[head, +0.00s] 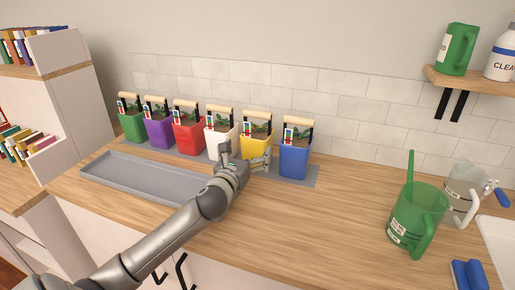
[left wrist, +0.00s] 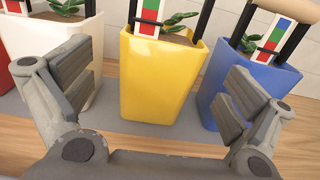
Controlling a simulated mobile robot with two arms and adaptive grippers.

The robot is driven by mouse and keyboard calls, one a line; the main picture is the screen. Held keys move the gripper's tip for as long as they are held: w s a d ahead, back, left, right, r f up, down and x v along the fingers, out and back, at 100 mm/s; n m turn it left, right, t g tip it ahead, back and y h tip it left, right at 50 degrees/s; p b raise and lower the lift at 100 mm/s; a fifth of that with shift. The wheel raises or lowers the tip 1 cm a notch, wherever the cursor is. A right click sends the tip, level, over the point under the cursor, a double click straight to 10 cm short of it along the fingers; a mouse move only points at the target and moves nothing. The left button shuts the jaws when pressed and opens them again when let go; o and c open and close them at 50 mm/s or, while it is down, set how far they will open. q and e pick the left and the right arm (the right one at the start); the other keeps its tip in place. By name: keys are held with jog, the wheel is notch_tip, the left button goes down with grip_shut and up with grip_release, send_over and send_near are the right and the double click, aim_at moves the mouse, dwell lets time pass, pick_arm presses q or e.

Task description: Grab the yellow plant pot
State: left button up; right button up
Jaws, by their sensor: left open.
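The yellow plant pot (head: 257,146) stands upright in a row of coloured pots against the tiled wall, between the white and the blue pot. It holds a small green plant and has an upright handle. In the left wrist view the yellow pot (left wrist: 160,80) is straight ahead, between the finger pads. My left gripper (head: 247,160) is open in front of it, and its fingers (left wrist: 157,88) appear to either side of the pot. The gripper covers part of the pot in the head view. I cannot tell whether a finger touches it. My right gripper is not in view.
The white pot (head: 216,145) and blue pot (head: 294,160) stand close on either side. Red, purple and green pots continue left on a grey mat (head: 311,183). A grey tray (head: 140,178) lies in front. A green watering can (head: 412,220) stands right; the counter between is clear.

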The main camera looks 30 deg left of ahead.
aim_at(258, 137)
pick_arm(q)
jog(key=shift+p+x, duration=0.35)
jog(key=shift+x, duration=3.5)
jog(key=shift+d+f, duration=0.1)
jog(key=shift+d, duration=0.05)
jog(key=shift+c, duration=0.4)
jog(key=c, duration=1.2)
jog(key=shift+c, duration=1)
jog(key=shift+r, duration=0.25)
